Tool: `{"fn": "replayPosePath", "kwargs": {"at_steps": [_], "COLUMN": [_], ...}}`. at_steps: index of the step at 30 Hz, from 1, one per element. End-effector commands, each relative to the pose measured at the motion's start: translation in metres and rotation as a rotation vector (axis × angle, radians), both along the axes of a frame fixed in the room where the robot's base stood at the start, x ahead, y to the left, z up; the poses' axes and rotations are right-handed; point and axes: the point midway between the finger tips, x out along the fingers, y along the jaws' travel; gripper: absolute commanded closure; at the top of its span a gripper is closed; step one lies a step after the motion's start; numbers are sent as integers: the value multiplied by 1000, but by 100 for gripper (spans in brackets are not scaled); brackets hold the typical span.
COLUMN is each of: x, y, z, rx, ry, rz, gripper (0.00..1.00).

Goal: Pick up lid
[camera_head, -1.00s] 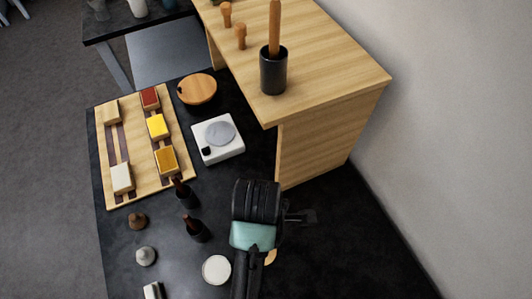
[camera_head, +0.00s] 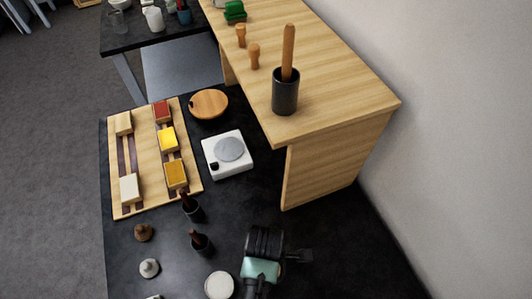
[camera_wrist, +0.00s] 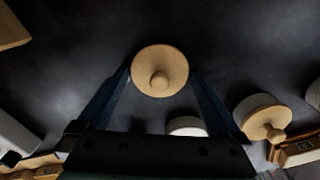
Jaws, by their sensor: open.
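A round pale wooden lid (camera_wrist: 160,83) with a knob in its middle lies on the dark surface in the wrist view. My gripper (camera_wrist: 160,72) is open, with one finger on each side of the lid in the picture. The fingertips appear close to its rim; I cannot tell whether they touch or how high they are above it. In the head view my arm hides the area around the lid, and I cannot make the lid out.
A second wooden knobbed disc (camera_wrist: 267,122) sits on a white round body at right. Nearby are a white round thing (camera_head: 219,285), dark bottles (camera_head: 200,243) and small knobbed pieces (camera_head: 149,267). A wooden shelf unit (camera_head: 335,158) stands behind my arm. Dark surface is clear above the lid in the wrist view.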

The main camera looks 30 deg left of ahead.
Motion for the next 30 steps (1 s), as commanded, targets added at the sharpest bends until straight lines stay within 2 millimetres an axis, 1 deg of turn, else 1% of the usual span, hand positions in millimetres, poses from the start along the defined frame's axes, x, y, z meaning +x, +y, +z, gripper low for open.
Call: {"fn": "replayPosePath", "kwargs": {"at_steps": [3,14,20,23,26,30], "x": [0,0,0,1,1,2], "y": [0,0,0,0,0,1], "z": [0,1,1,5,17,44], "rx": [0,0,0,0,1,2], "ry": [0,0,0,-1,-3,-6], "rz": [0,0,0,0,0,0], "gripper": [0,65,65,65,65,65]}}
